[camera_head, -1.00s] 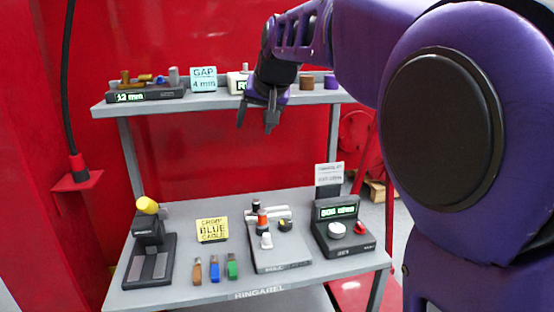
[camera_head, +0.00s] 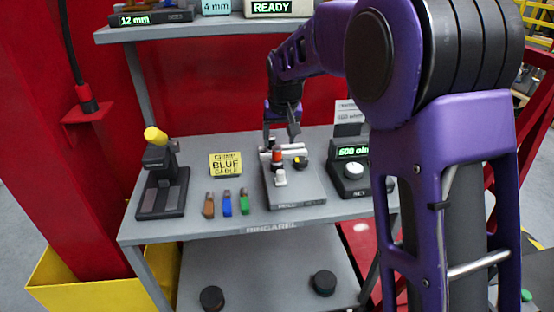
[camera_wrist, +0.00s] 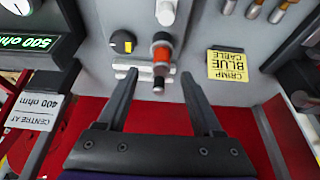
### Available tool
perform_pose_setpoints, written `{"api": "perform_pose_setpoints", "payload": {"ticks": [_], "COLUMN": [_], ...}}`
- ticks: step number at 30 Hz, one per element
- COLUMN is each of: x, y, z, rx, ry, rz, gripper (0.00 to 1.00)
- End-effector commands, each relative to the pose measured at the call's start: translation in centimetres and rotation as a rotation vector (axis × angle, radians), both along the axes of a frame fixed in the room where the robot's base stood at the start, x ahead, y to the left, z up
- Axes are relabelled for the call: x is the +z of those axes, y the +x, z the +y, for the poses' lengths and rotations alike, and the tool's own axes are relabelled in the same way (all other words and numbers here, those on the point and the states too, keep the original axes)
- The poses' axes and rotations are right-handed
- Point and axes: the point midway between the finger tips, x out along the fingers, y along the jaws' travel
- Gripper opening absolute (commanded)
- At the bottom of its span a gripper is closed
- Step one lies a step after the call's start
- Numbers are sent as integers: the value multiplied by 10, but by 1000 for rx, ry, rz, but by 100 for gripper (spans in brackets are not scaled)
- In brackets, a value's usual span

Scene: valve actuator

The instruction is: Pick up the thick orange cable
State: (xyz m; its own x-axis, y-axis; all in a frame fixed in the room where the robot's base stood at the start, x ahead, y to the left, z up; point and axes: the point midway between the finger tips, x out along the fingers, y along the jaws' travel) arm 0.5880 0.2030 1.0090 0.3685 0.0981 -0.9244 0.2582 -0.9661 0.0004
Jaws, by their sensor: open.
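The orange piece (camera_head: 277,156), with black ends, stands on a grey block (camera_head: 300,190) on the middle shelf; I take it for the thick orange cable. It also shows in the wrist view (camera_wrist: 161,54), end-on, with a dark tip toward me. My gripper (camera_head: 281,136) is open above and behind the block. In the wrist view my gripper (camera_wrist: 159,78) has its fingers apart, one on each side of the orange piece in the picture. I see no contact, and the remaining distance is hard to judge.
A white lever (camera_head: 280,177) and a yellow-black knob (camera_head: 300,163) stand close to the orange piece. A 500 ohm meter (camera_head: 351,152) is at right, a yellow "CRIMP BLUE CABLE" card (camera_head: 226,164) at left. Brown (camera_head: 208,205), blue (camera_head: 227,203) and green (camera_head: 244,201) pieces lie in front.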

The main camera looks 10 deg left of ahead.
Motion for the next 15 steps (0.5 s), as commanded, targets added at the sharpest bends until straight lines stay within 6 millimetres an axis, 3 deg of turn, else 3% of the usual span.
{"api": "perform_pose_setpoints", "payload": {"ticks": [8,15], "x": [-16,-48], "y": [7,19], "z": [2,8], "rx": [0,-1], "ry": [0,0], "rz": [0,1], "gripper": [68,68]}}
